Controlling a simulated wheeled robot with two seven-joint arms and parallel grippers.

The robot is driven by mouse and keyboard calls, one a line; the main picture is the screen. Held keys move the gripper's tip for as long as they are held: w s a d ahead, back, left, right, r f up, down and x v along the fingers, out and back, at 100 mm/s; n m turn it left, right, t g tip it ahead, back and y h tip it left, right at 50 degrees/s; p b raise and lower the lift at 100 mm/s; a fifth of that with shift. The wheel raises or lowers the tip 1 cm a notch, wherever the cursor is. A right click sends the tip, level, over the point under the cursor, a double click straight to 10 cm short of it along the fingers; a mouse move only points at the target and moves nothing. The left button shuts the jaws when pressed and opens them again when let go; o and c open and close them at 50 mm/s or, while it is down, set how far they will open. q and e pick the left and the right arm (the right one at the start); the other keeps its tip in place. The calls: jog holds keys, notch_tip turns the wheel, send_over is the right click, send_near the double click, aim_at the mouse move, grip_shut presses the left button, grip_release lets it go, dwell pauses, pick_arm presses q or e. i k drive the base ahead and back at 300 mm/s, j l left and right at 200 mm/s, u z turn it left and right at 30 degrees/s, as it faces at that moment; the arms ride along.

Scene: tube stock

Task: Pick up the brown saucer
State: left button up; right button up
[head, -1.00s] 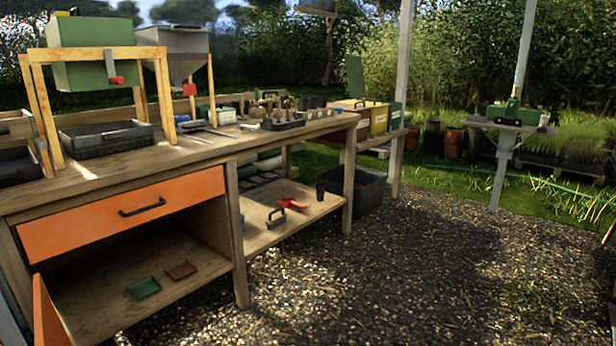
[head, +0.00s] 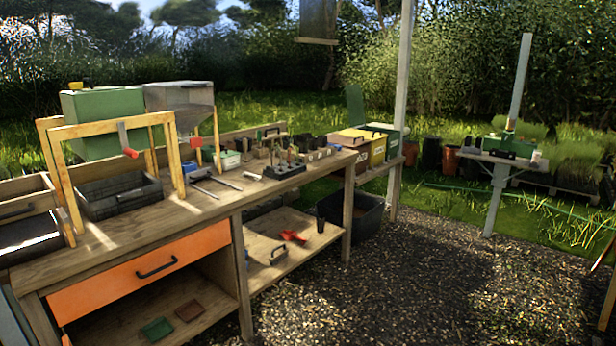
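The brown saucer (head: 188,310) is a small square dish. It lies flat on the lower shelf of the workbench, inside the open compartment below the orange drawer. A similar green saucer (head: 157,328) lies just to its left and nearer to me, a small gap apart. Neither of my grippers shows in the head view.
The wooden workbench (head: 130,239) runs along the left, with its orange drawer (head: 140,275) shut above the compartment. A bench leg (head: 241,275) stands right of the saucers. A red scoop (head: 293,238) lies on the neighbouring shelf. The gravel floor (head: 400,290) in front is clear.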

aim_at(191, 310)
jog(key=k+j+u, duration=0.1)
jog(key=j+u, duration=0.25)
jog(key=j, duration=0.5)
jog(key=j+u, duration=0.3)
jog(key=j, duration=0.55)
